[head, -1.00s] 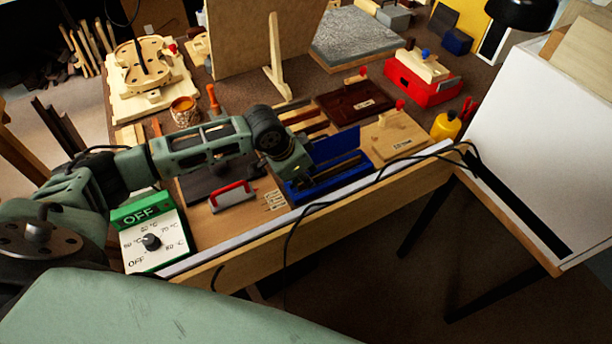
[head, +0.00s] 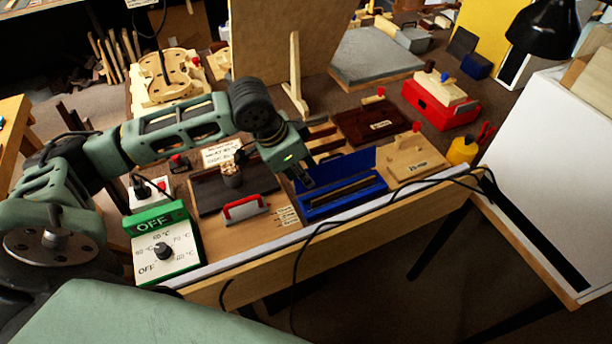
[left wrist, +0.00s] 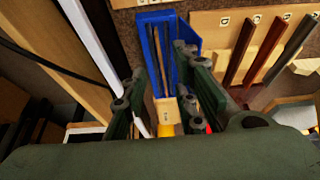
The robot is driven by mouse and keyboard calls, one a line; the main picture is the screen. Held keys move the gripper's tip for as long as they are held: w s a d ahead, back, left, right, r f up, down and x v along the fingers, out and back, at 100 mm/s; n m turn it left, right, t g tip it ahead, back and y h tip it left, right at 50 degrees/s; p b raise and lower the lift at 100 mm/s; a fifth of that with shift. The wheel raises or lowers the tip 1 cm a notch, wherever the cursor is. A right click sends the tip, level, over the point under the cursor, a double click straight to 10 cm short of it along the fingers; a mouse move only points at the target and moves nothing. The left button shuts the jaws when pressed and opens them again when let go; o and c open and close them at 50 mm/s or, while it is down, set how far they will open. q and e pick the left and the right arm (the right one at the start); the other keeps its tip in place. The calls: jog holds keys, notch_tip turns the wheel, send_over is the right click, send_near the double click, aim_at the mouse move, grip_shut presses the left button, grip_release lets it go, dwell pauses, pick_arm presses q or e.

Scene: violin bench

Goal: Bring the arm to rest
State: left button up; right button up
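My left arm reaches in from the left over the bench. Its gripper (head: 304,178) hangs just above the left end of an open blue case (head: 352,203). In the left wrist view, the two fingers (left wrist: 158,66) are spread apart with nothing held between them. The blue case (left wrist: 144,48) shows beyond them, with a long thin strip lying in it. In the head view the gripper hides part of the case's left side. My right gripper is in neither view.
A control box reading OFF (head: 165,250), a red-handled tool (head: 244,208) and a dark plate with a small pot (head: 232,174) lie under or near the arm. A wooden block (head: 412,159) and red box (head: 440,101) stand right. Cables (head: 400,190) cross the front edge.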

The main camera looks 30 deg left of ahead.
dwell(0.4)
pick_arm(q)
jog(key=s+d+f+t+h, duration=0.1)
jog(key=s+d+f, duration=0.7)
jog(key=s+d, duration=0.35)
jog(key=s+a+f+n+g+y, duration=0.1)
jog(key=s+a+f+n+y, duration=0.3)
jog(key=s+a+n, duration=0.55)
notch_tip(320, 180, down, 24)
jog(key=s+d+m+g, duration=0.1)
jog(key=s+d+m, duration=0.1)
jog(key=s+m, duration=0.15)
jog(key=s+a+f+g, duration=0.1)
jog(key=s+a+f, duration=0.2)
jog(key=s+f, duration=1.3)
notch_tip(320, 180, down, 2)
jog(key=shift+s+f+m, duration=0.1)
jog(key=shift+s+m, duration=0.3)
